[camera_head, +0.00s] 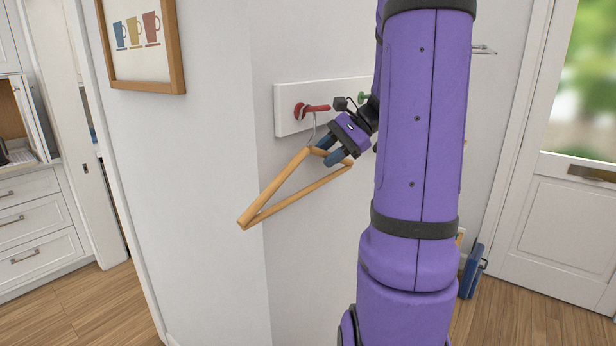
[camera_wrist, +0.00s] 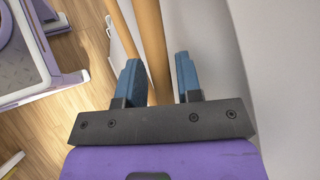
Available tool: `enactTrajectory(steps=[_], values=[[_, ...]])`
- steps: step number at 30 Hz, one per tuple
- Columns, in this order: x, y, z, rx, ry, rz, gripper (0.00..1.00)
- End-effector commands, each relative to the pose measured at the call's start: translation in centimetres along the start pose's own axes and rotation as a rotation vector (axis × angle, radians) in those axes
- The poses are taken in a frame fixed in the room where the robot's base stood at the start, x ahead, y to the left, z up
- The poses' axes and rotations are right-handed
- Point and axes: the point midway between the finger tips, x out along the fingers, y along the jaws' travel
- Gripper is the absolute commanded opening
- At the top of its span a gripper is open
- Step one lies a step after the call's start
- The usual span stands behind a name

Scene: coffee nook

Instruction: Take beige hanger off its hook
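The beige hanger (camera_head: 280,187) hangs tilted by its metal hook (camera_head: 314,128) from the red wall hook (camera_head: 312,108) in the head view. My gripper (camera_head: 331,150) is at the hanger's upper part, just below and right of the red hook. In the wrist view, one wooden bar of the hanger (camera_wrist: 151,40) runs between the two blue fingers of my gripper (camera_wrist: 158,64). The fingers stand apart, with a visible gap between the bar and the right finger. A second, thinner bar passes behind the left finger. My arm hides the right part of the hook rail.
The white hook rail (camera_head: 289,95) is fixed to the wall, with a green hook (camera_head: 362,97) close to my wrist. A framed mug picture (camera_head: 142,42) hangs at the upper left. A blue object (camera_head: 471,272) stands on the floor near the door. The floor at left is clear.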

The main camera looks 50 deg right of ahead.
Motion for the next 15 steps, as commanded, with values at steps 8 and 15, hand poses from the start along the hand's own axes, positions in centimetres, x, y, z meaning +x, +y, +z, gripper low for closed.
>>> enactTrajectory(steps=[8,15], values=[[0.72,0.00,0.01,0.000,0.000,0.000,0.33],[0.70,0.00,0.00,0.000,0.000,0.000,0.00]])
